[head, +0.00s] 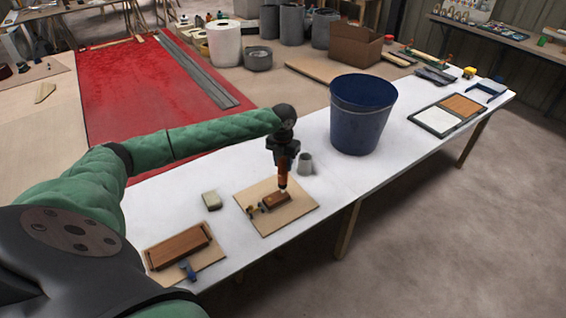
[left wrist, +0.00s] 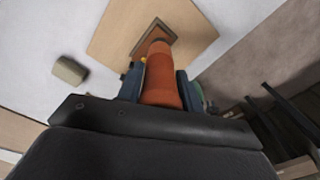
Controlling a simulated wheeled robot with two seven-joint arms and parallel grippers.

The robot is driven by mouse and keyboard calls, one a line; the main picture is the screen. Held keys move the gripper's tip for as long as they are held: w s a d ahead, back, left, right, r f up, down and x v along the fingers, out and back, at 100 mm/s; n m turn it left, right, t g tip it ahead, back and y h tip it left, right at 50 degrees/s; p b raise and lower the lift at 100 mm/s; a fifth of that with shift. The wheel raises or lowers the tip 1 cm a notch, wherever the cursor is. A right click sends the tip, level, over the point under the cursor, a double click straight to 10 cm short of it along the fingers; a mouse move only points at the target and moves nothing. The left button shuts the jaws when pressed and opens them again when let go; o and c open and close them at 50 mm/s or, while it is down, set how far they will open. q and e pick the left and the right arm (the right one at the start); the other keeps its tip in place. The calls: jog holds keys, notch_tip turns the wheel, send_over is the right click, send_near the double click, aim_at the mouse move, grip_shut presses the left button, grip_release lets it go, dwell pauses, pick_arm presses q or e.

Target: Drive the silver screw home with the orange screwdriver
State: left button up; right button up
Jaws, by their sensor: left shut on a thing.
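My left gripper (head: 283,150) is shut on the orange screwdriver (head: 283,166) and holds it upright, tip down, over a small brown wooden block (head: 277,200). The block lies on a light wooden board (head: 296,217) on the white table. In the left wrist view the orange handle (left wrist: 161,80) sits between the fingers, with the board (left wrist: 110,38) beyond it. The silver screw cannot be made out; the screwdriver's lower end meets the block's area, and I cannot tell whether it touches a screw. My right gripper is not in view.
A grey cup (head: 305,164) stands close right of the screwdriver. A pale block (head: 211,200) lies to the left. A large blue bucket (head: 361,115) stands farther right. A wooden piece with a blue clamp (head: 188,270) lies at front left. White table (head: 340,185) is bare between.

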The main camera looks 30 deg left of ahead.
pick_arm(q)
jog(key=shift+f, duration=0.2)
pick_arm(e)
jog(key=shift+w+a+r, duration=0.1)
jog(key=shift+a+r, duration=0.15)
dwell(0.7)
pick_arm(q)
jog(key=shift+f+p, duration=0.2)
jog(key=shift+p, duration=0.2)
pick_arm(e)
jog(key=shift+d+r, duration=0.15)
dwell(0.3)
